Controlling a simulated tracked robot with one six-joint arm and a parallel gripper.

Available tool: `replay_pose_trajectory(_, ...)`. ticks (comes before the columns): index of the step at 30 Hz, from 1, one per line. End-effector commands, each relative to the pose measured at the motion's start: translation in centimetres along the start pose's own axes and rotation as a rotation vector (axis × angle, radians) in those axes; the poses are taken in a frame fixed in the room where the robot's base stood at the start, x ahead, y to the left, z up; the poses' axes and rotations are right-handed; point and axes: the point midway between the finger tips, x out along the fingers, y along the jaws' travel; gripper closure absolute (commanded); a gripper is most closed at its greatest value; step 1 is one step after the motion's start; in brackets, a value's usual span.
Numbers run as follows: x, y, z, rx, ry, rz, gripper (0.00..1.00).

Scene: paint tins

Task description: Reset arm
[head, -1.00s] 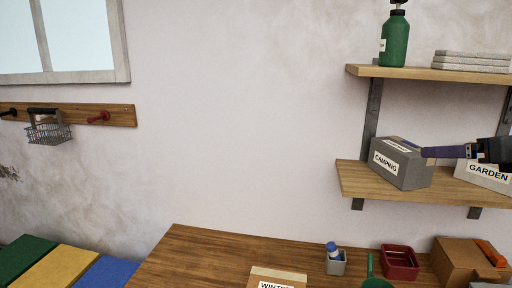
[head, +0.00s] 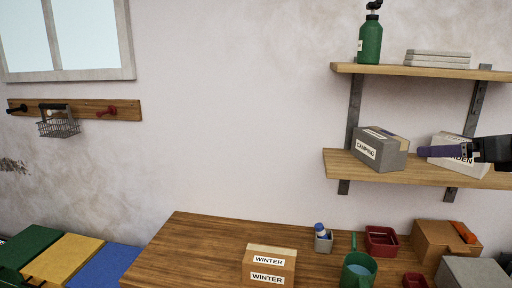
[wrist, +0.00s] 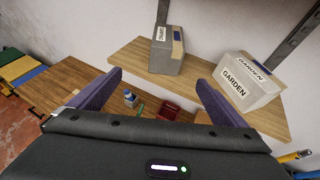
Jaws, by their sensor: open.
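My gripper (wrist: 158,95) is open and empty in the wrist view, its two purple fingers spread wide apart in front of the lower shelf. In the head view my gripper (head: 428,152) is at the right, with a purple finger overlapping the white GARDEN box (head: 453,143). The grey CAMPING box (head: 381,151) stands on the lower shelf (head: 350,166), left of my gripper. In the wrist view the CAMPING box (wrist: 167,52) and the GARDEN box (wrist: 248,82) stand on the shelf beyond the fingers, and neither is between them.
The bench (head: 205,250) below holds a cardboard WINTER box (head: 270,268), a red bin (head: 381,241), a green watering can (head: 358,268) and a brown box (head: 440,242). An upper shelf (head: 420,72) carries a green bottle (head: 370,40). The bench's left part is clear.

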Motion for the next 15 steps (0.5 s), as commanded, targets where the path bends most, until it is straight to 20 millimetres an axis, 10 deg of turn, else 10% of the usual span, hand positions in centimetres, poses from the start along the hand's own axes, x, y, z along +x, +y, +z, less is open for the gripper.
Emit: replay_pose_trajectory(15,0.24,-0.29,-0.84,-0.219,0.03,-0.011,0.03)
